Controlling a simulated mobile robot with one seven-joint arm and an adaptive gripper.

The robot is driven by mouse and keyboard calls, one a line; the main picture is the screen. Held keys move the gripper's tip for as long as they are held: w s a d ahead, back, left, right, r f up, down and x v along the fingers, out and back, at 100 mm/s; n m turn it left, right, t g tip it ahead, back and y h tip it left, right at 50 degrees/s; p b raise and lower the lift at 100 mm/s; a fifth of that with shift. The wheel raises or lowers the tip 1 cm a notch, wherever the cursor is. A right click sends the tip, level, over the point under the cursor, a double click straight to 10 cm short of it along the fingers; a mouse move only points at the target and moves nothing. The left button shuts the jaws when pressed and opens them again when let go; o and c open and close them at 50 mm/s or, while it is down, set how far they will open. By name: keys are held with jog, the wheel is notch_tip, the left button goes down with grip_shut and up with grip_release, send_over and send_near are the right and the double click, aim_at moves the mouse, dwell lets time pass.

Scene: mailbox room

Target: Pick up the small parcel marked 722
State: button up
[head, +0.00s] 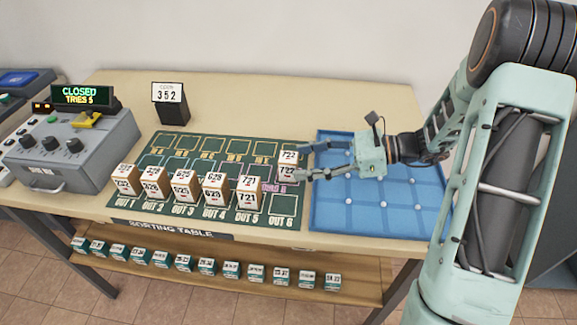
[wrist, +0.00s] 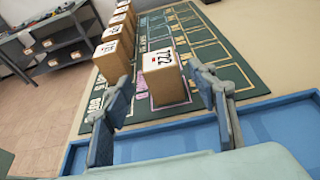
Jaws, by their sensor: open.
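The small parcel marked 722 (head: 287,165) is a brown box with a white label. It stands upright on the green sorting mat (head: 150,215), near its right side. In the wrist view the parcel 722 (wrist: 163,78) stands ahead of my fingers, roughly between their lines. My gripper (head: 308,161) is open and empty, to the right of the parcel with its fingers pointing left at it. In the wrist view my gripper (wrist: 160,112) shows one finger on each side, and the parcel looks beyond the fingertips. I cannot tell the exact gap.
Several similar parcels, including 721 (head: 249,192), stand in a row at the mat's front. A blue tray (head: 330,220) lies under my gripper. A grey control box (head: 75,150) reads CLOSED, and a sign (head: 168,92) reads 352. Small boxes line the shelf (head: 240,279) below.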

aim_at(288, 161)
jog(key=x, duration=0.4)
jog(key=shift+w+a, duration=0.2)
jog(key=shift+a, duration=0.15)
jog(key=shift+c, duration=0.7)
jog(key=shift+r, duration=0.1)
jog(key=c, duration=1.2)
